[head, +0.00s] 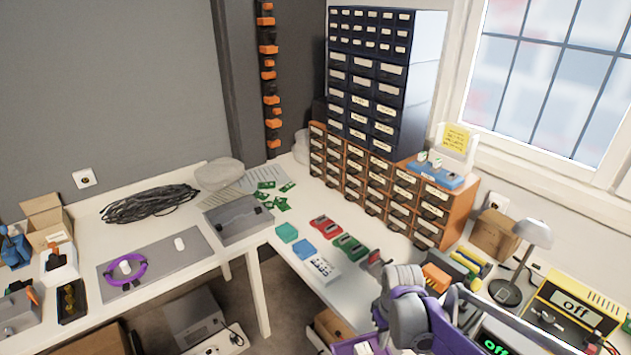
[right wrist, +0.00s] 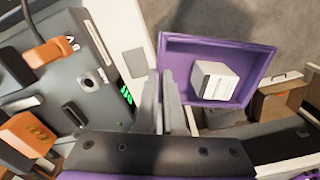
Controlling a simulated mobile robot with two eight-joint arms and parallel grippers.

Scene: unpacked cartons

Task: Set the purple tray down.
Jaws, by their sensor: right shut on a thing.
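The purple tray (right wrist: 262,68) is in the right wrist view, with a small white box (right wrist: 214,80) in it. My right gripper (right wrist: 162,82) is shut on the tray's near left wall. The tray hangs beside the white table edge (right wrist: 139,30), with grey floor showing past its far side. In the head view only a bit of the purple tray (head: 350,345) shows at the bottom edge, partly behind my right arm. My left gripper is not in view.
The right-hand table holds a desk lamp (head: 526,246), drawer cabinets (head: 378,190) and small boards. A clearer strip of tabletop (head: 342,291) lies left of my right arm.

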